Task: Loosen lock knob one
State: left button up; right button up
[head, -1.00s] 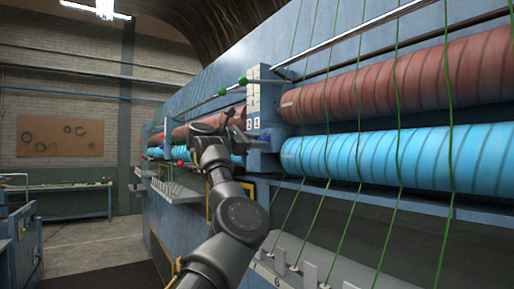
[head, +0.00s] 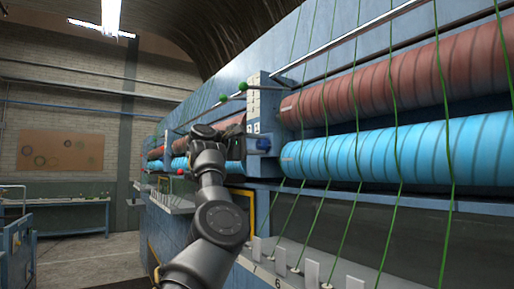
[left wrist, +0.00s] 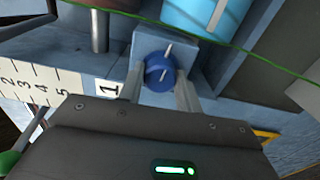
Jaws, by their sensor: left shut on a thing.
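The blue lock knob (left wrist: 160,70), round with a pale pin across it, sits on a blue block beside the plate marked 1 in the left wrist view. My left gripper (left wrist: 160,80) is shut on this knob, one finger on each side. In the head view the knob (head: 263,143) shows just below the white number scale (head: 253,103). My left gripper's dark body comes to it from the left and its fingertips are hard to make out there. My right gripper is not in view.
A cyan roller (head: 400,157) and a red-brown roller (head: 400,82) lie right of the knob. Green strands run down in front of them. A green ball on a rod (head: 242,86) is near the scale. Open floor (head: 90,262) lies at the left.

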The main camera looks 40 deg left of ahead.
pick_arm(q)
jog(key=m, duration=0.2)
jog(key=m+b, duration=0.1)
jog(key=m, duration=0.2)
jog(key=shift+s+a+r+m, duration=0.1)
jog(key=shift+a+r+m, duration=0.05)
jog(key=shift+r+m, duration=0.15)
jog(key=m+b, duration=0.1)
jog(key=m, duration=0.3)
jog(key=shift+m, duration=0.6)
jog(key=o, duration=1)
jog(key=shift+f, duration=0.15)
